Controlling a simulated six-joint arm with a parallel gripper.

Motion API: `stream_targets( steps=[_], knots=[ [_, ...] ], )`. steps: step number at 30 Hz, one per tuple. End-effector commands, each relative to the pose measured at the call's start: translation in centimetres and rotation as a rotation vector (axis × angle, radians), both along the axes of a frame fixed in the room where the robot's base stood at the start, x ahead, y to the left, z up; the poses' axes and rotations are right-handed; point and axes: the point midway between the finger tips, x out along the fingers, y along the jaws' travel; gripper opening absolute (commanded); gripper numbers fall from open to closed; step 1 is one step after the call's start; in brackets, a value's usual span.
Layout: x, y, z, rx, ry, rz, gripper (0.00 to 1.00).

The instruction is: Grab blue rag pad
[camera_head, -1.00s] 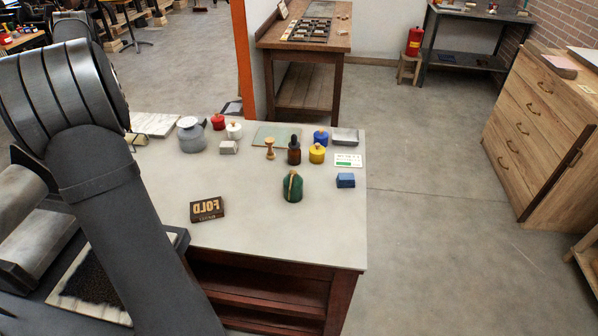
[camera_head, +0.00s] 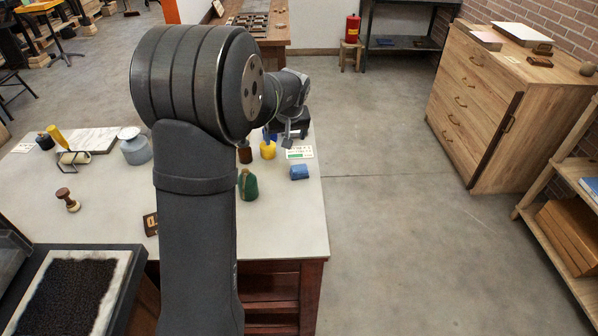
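The blue rag pad is a small blue block (camera_head: 299,172) on the right part of the pale worktop (camera_head: 290,220), near its right edge. My gripper (camera_head: 287,138) hangs above and behind the pad in the picture, near the yellow pot and the white-and-green card. It is apart from the pad and small in the view, so I cannot tell how far its fingers are spread. Nothing is visibly held. The pad is fully visible, in front of the card.
A dark green bottle (camera_head: 248,185) stands left of the pad, partly beside my arm. A yellow pot (camera_head: 268,150) and a white-and-green card (camera_head: 299,153) are behind the pad. My arm hides the table's middle. Bare worktop lies in front of the pad.

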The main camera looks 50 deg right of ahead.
Motion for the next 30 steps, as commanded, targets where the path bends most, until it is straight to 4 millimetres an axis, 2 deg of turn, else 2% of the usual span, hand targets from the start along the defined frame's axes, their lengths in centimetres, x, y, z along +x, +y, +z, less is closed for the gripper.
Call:
stream_targets(
  steps=[1,3,7,11,24,30],
  knots=[
    [-2.0,-0.9,-0.5,0.001,0.003,-0.03,0.82],
    [-3.7,-1.6,-1.0,0.002,0.005,-0.057,0.82],
    [-5.3,-2.2,-1.6,0.002,0.006,-0.08,0.82],
    [-4.9,-2.6,-3.2,0.005,0.009,-0.082,0.82],
    [-2.2,-4.6,-11.0,0.002,0.007,-0.08,0.82],
    [-1.6,-5.0,-12.6,0.002,0.006,-0.08,0.82]
  ],
)
